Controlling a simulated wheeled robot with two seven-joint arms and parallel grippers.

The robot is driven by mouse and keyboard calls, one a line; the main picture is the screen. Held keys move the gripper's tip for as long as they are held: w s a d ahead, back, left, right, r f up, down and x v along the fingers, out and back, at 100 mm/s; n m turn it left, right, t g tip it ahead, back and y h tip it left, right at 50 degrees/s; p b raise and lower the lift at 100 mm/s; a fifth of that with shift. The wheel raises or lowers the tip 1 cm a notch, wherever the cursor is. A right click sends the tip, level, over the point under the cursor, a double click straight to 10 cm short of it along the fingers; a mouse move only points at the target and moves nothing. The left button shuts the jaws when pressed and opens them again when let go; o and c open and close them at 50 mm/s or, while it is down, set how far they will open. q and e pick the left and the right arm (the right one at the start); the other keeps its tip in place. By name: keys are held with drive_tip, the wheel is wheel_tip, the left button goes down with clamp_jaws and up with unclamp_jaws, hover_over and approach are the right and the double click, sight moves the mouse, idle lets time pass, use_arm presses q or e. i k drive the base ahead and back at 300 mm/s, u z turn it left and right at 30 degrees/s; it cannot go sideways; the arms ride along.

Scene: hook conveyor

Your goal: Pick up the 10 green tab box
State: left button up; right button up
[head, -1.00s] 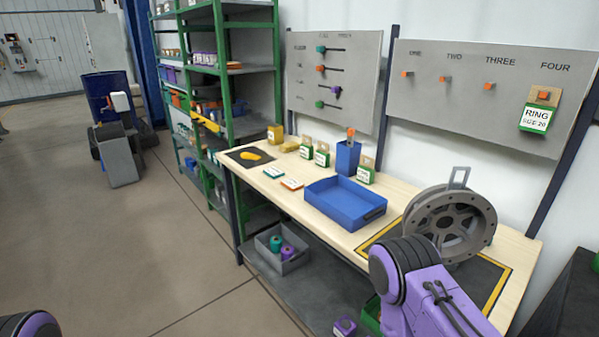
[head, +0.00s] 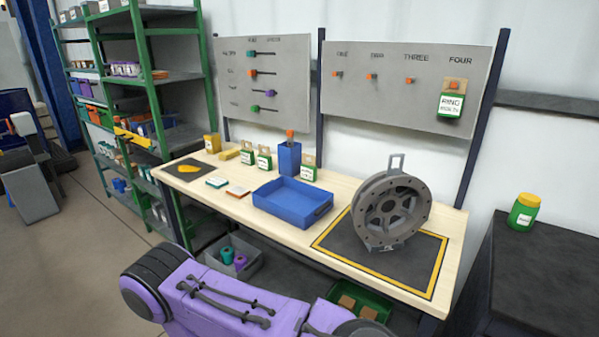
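Several small boxes with green-and-white labels and tan tabs stand on the bench: two side by side, a left one (head: 247,154) and a right one (head: 264,159), and a third (head: 308,170) by the blue cup. Another green-labelled box (head: 452,100), its label reading RING, hangs under FOUR on the right board. Green-edged items with tan tops lie in a green bin (head: 359,305) under the bench. The other labels are too small to read, so I cannot tell which box is the 10. Neither gripper is in view; a purple link of my arm crosses the bottom.
A blue tray (head: 293,203) and a grey wheel-like fixture (head: 391,209) on a dark mat occupy the bench (head: 232,206). A blue cup (head: 290,159) stands behind the tray. A green shelf rack (head: 150,80) is at left. A yellow-lidded jar (head: 524,212) stands on a dark cabinet (head: 540,275).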

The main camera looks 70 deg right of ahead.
sight(308, 170)
drive_tip(key=u, duration=0.05)
drive_tip(key=i, duration=1.5)
drive_tip(key=z, duration=1.8)
